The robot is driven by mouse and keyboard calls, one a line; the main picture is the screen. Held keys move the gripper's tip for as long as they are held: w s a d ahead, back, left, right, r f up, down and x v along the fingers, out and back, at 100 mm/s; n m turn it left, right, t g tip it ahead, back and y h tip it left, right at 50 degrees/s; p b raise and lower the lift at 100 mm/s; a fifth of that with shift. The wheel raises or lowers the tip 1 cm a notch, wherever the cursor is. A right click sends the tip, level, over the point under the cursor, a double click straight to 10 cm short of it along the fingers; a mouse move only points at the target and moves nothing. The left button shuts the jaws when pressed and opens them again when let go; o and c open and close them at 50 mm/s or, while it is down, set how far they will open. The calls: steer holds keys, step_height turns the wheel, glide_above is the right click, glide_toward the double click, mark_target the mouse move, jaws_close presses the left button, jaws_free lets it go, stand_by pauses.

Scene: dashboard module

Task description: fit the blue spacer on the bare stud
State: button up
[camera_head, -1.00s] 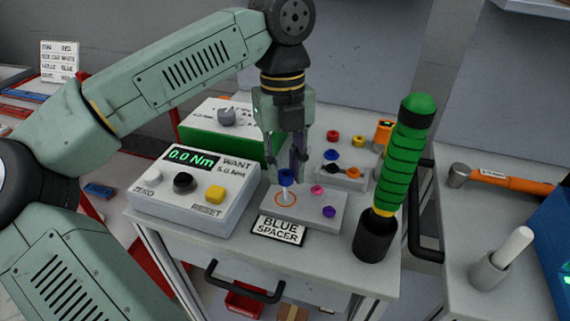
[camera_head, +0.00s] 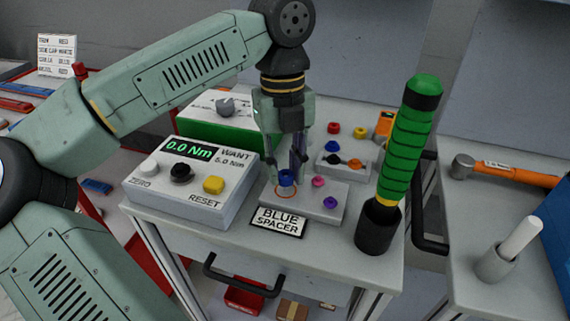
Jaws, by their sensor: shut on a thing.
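My gripper (camera_head: 286,168) points down and is shut on the blue spacer (camera_head: 286,180). The spacer is at the left end of the grey plate (camera_head: 322,212), just above the orange ring (camera_head: 285,197) marked there. It covers the stud inside that ring, and I cannot tell whether it sits fully down on it. A pink spacer (camera_head: 318,182) and a purple spacer (camera_head: 330,202) are on the same plate to the right. A sign reading BLUE SPACER (camera_head: 279,222) lies in front of the plate.
A torque display box (camera_head: 190,180) reading 0.0 Nm stands on the left. A green-handled tool (camera_head: 407,150) stands upright in a black holder (camera_head: 378,228) on the right. Behind is a small block (camera_head: 343,172) with coloured pieces. Red (camera_head: 333,128) and yellow (camera_head: 360,132) pieces lie beyond it.

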steer(key=shift+f+b, duration=0.85)
steer(key=shift+f, duration=0.3)
steer(key=o, duration=0.8)
steer(key=shift+r, duration=0.1)
steer(key=r, duration=0.4)
steer(key=w+r, duration=0.1)
steer(key=r, duration=0.7)
steer(key=shift+w+a, duration=0.15)
steer(key=shift+f, duration=0.1)
